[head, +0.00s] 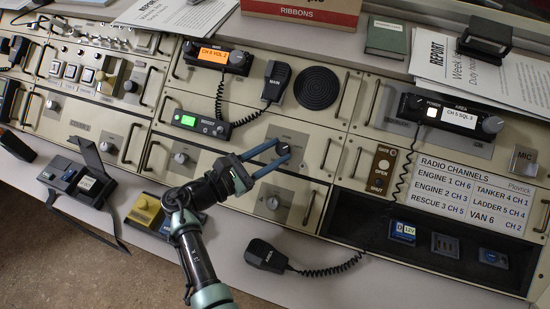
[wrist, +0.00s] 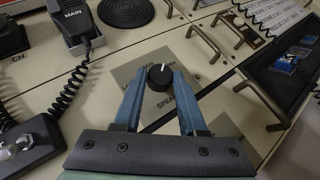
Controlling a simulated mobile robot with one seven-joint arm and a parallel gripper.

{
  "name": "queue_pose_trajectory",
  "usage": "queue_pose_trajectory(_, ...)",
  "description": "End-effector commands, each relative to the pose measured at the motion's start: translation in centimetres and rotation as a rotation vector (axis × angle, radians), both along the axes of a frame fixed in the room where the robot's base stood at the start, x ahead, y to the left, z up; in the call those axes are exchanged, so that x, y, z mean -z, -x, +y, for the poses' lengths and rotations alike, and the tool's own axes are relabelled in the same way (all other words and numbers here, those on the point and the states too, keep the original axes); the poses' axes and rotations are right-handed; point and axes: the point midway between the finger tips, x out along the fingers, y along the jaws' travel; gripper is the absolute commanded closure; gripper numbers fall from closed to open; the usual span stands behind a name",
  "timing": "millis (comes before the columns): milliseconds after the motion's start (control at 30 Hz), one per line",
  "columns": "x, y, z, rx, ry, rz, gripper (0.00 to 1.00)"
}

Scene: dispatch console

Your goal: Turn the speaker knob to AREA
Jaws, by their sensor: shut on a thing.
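The speaker knob (wrist: 160,77) is a round black knob on a light grey plate (wrist: 127,74). In the wrist view its white pointer line points up and slightly right in the picture. Lettering starting "SPEAK" shows below the knob, partly hidden by a finger. Small labels stand above left and above right of it, too blurred to read surely. My gripper (wrist: 160,78) has its two blue fingers on either side of the knob, shut on it. In the head view my gripper (head: 283,149) reaches the panel there and mostly covers the knob.
A round black speaker grille (head: 317,87) and the MAIN handset (head: 275,82) with its coiled cord are above my gripper. Another silver knob (head: 272,203) is below. Handles (head: 325,154) stick out to the right. A second handset (head: 266,256) lies on the front ledge.

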Motion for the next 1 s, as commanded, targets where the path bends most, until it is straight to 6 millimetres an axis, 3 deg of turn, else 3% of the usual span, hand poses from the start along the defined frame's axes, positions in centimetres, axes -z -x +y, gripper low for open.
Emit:
queue_pose_trajectory(400, -0.08, -0.31, 0.16, 0.157, -0.096, -0.032, 1.00)
queue_pose_trajectory(967, -0.18, -0.30, 0.09, 0.179, -0.108, -0.036, 1.00)
queue_pose_trajectory(1000, -0.19, -0.30, 0.09, 0.179, -0.108, -0.036, 0.52)
